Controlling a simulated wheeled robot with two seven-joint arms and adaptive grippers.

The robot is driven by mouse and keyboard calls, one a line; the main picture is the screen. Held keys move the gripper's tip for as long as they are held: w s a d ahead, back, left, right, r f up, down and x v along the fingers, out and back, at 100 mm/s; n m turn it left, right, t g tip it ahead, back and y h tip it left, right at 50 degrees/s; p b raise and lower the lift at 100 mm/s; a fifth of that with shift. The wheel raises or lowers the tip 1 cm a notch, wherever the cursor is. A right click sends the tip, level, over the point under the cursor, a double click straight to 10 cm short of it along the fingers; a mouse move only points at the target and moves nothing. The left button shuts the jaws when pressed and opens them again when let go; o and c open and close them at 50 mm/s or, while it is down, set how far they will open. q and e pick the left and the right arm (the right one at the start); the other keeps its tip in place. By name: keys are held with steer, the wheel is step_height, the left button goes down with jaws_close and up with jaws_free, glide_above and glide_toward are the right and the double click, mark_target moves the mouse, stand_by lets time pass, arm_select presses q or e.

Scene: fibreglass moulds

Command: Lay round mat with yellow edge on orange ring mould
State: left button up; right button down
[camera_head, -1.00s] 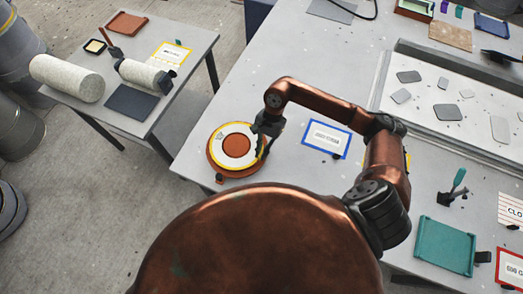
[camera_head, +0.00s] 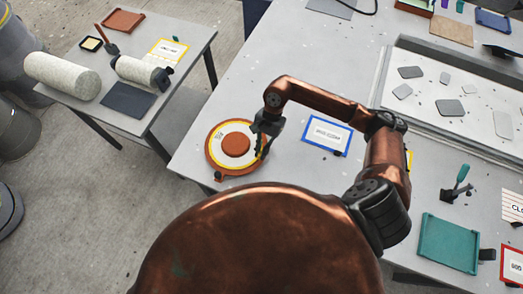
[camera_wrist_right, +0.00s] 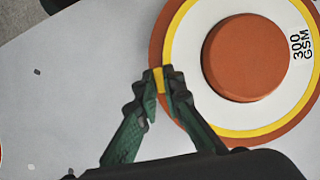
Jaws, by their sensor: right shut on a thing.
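The round white mat (camera_head: 219,142) has a yellow edge, a round hole and the print "300 GSM". It lies on or very close over the orange ring mould (camera_head: 221,169), roughly centred. The mould's raised round hub (camera_head: 236,145) stands up through the hole. In the right wrist view the mat (camera_wrist_right: 281,120) sits around the hub (camera_wrist_right: 258,57), with the mould's rim outside the yellow edge. My right gripper (camera_head: 262,148) is shut on the mat's yellow edge at its right side; the fingertips (camera_wrist_right: 158,82) pinch a yellow bit. My left gripper is out of view.
A blue-framed card (camera_head: 327,135) lies right of the mould, and a small dark knob (camera_head: 218,176) is at its front left. A shallow tray (camera_head: 440,80) with grey pieces is at right. A side table (camera_head: 175,105) with rolls stands at left.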

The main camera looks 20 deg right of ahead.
steer(key=shift+f+b, duration=0.2)
steer(key=shift+b, duration=0.15)
stand_by(0.5)
steer(key=c, duration=2)
jaws_free()
steer(key=v, duration=1.2)
